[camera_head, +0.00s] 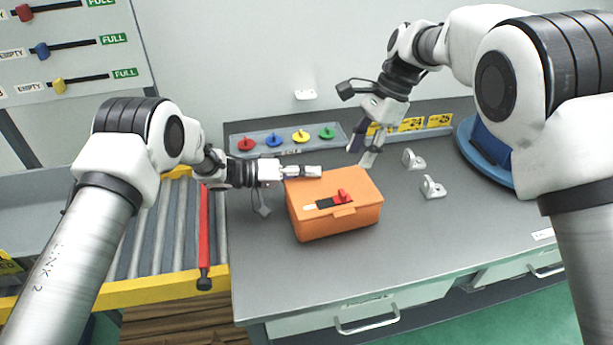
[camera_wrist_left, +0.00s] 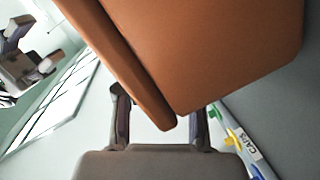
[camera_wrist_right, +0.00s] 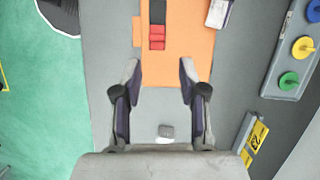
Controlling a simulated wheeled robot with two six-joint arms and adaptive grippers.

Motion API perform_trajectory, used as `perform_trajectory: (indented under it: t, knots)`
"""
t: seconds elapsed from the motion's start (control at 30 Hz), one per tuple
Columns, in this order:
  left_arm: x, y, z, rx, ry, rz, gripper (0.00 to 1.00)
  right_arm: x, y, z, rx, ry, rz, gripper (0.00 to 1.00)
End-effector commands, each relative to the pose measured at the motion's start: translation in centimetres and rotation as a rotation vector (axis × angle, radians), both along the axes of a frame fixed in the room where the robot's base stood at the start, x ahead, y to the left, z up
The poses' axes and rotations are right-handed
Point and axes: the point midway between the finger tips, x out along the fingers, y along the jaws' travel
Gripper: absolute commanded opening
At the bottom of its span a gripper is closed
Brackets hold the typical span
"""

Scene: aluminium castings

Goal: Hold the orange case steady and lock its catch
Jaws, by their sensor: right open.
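The orange case (camera_head: 318,225) sits closed on the grey table. Its red catch (camera_head: 342,196) is at the right end of a black strip on the lid; a pale mark shows at the other end. My left gripper (camera_head: 303,172) is at the case's back left top edge. My right gripper (camera_head: 363,148) is open and empty, above and behind the case's back right corner. In the right wrist view its fingers point towards the case (camera_wrist_right: 185,55) and the red catch (camera_wrist_right: 157,38).
Two small grey castings (camera_head: 432,187) (camera_head: 412,159) stand right of the case. A tray of coloured knobs (camera_head: 265,150) lies behind it, and a blue round container (camera_head: 487,155) at the back right. A roller conveyor (camera_head: 160,235) runs at left. The table front is clear.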

Motion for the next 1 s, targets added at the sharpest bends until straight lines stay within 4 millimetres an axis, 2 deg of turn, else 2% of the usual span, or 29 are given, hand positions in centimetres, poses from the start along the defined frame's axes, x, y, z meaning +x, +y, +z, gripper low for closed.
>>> perform_trajectory:
  t: [0.23,0.27,0.3,0.37,0.4,0.47,0.53,0.63,0.73,0.83,1.0]
  knots:
    - [-0.3,-0.1,-0.8,0.009,0.012,-0.004,0.0,0.0,0.0,-0.1,0.0,0.0,0.0,0.42]
    - [-0.4,-0.1,-0.8,0.009,0.013,-0.004,0.0,0.0,0.0,-0.1,0.0,0.0,0.0,0.38]
    - [-0.4,-0.1,-0.9,0.01,0.013,-0.004,0.0,0.0,0.0,-0.1,0.0,0.0,0.003,0.24]
    - [-0.4,-0.1,-1.0,0.011,0.015,-0.004,0.0,-0.4,0.1,0.1,0.008,0.012,0.023,0.03]
    - [-0.5,-0.1,-1.0,0.012,0.016,-0.005,0.0,-0.6,0.4,0.8,0.028,0.025,0.045,0.0]
    - [-0.5,-0.1,-1.1,0.013,0.017,-0.005,0.0,-0.3,0.0,2.6,0.105,0.043,0.075,0.0]
    - [-0.5,-0.1,-1.2,0.013,0.018,-0.005,0.0,0.9,-2.5,3.0,0.225,0.084,0.072,0.0]
    - [-0.5,-0.1,-1.2,0.013,0.018,-0.005,0.0,2.5,-6.9,1.4,0.354,0.129,0.021,0.0]
    - [-0.5,-0.1,-1.2,0.014,0.018,-0.005,0.0,3.3,-9.8,-1.1,0.396,0.157,-0.038,0.0]
    - [-0.5,-0.1,-1.2,0.014,0.018,-0.005,0.0,3.2,-10.4,-2.4,0.401,0.177,-0.053,0.0]
    - [-0.5,-0.1,-1.3,0.015,0.018,-0.005,0.0,3.1,-10.3,-2.5,0.399,0.178,-0.052,0.0]
